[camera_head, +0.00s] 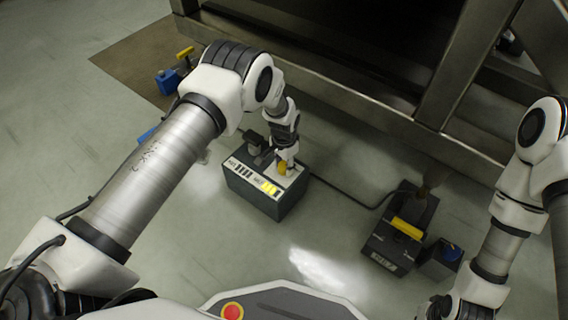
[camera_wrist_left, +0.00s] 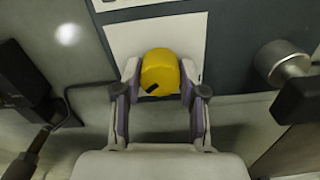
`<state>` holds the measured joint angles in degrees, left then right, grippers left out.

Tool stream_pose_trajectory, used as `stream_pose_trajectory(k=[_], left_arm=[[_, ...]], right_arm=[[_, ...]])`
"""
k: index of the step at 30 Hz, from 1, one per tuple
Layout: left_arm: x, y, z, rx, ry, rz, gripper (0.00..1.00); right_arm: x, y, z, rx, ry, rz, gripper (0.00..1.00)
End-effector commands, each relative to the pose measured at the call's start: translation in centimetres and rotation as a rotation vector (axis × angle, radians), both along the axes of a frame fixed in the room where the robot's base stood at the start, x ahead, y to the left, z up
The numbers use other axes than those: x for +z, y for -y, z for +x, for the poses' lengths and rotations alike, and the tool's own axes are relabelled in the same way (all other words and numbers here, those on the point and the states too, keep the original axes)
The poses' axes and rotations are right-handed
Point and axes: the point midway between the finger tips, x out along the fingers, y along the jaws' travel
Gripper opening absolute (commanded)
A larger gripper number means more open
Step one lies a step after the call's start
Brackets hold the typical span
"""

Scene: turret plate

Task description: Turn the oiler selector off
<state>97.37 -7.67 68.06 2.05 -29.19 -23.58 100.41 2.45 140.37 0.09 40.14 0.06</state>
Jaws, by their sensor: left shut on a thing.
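A yellow selector knob (camera_wrist_left: 160,73) with a black mark stands on a pale plate (camera_wrist_left: 118,38) on top of a dark green box (camera_head: 258,197). In the head view the knob (camera_head: 283,168) shows at the box's far right part. My left gripper (camera_wrist_left: 160,80) is shut on the knob, one finger on each side of it. In the head view my left gripper (camera_head: 285,160) reaches down onto the box from above. The black mark lies at the knob's lower left in the wrist view. My right gripper (camera_head: 436,308) is at the bottom edge, and its fingers cannot be made out.
A dark unit with a yellow bar (camera_head: 407,229) stands on the floor at the right, joined by a black cable. A metal frame (camera_head: 330,95) stands behind. A silver knob (camera_wrist_left: 284,62) is right of the gripper.

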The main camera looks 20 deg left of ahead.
Motion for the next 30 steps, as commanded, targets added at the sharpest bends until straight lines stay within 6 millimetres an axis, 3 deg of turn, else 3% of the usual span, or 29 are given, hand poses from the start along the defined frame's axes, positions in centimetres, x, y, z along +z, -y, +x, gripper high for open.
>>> stream_pose_trajectory(k=[30], left_arm=[[-0.17,-0.03,-0.19,0.834,-0.005,0.001,0.06]], right_arm=[[1.1,-0.04,-0.07,0.003,-0.002,0.0,0.0]])
